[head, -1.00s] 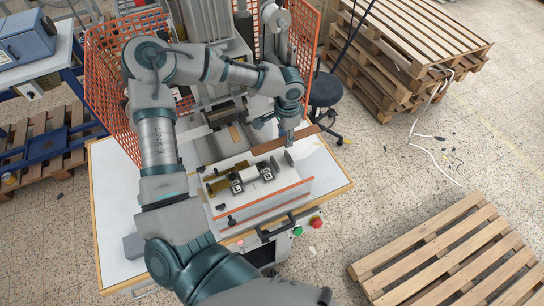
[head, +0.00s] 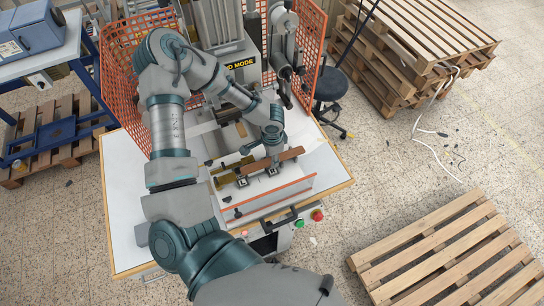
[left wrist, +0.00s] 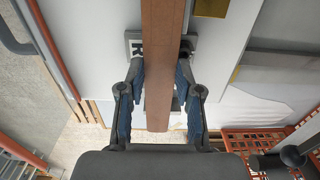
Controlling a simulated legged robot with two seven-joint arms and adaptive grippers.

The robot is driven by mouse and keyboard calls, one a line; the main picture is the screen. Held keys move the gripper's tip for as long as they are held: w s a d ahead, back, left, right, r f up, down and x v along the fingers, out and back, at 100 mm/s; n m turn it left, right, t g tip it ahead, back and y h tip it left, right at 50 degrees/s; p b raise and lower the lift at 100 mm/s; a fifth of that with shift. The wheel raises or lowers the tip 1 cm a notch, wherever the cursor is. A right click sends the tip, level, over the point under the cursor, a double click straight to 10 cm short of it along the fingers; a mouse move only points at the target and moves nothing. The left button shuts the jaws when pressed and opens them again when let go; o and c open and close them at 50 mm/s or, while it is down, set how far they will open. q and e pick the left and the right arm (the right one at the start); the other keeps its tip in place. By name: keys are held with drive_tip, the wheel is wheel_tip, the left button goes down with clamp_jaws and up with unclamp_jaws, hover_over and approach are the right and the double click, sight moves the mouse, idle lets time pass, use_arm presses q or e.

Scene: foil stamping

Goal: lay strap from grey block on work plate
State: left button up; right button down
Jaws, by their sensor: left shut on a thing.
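The brown strap (head: 288,156) is held in my left gripper (head: 272,154), which is shut around its middle. In the head view the strap slants over the white work plate (head: 292,186), close to the small black-and-white fixtures (head: 242,182). I cannot tell whether it touches them. In the left wrist view the strap (left wrist: 160,30) runs lengthwise between the two fingers of my left gripper (left wrist: 160,78). My right gripper is not seen.
The press (head: 222,45) stands behind the plate, with orange mesh guards (head: 117,80) at its sides. A handle (head: 280,219) and red and green buttons (head: 308,219) are at the front. The white table top (head: 122,190) is mostly clear on the left.

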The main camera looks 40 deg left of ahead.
use_arm(q)
drive_tip(key=shift+a+f+b, duration=0.2)
drive_tip(key=shift+f+b, duration=0.1)
drive_tip(key=shift+f, duration=0.15)
drive_tip(key=o, duration=0.9)
drive_tip(key=shift+w, duration=0.1)
drive_tip(key=shift+r, duration=0.25)
wheel_tip(320, 180, up, 12)
drive_tip(key=shift+r, duration=0.1)
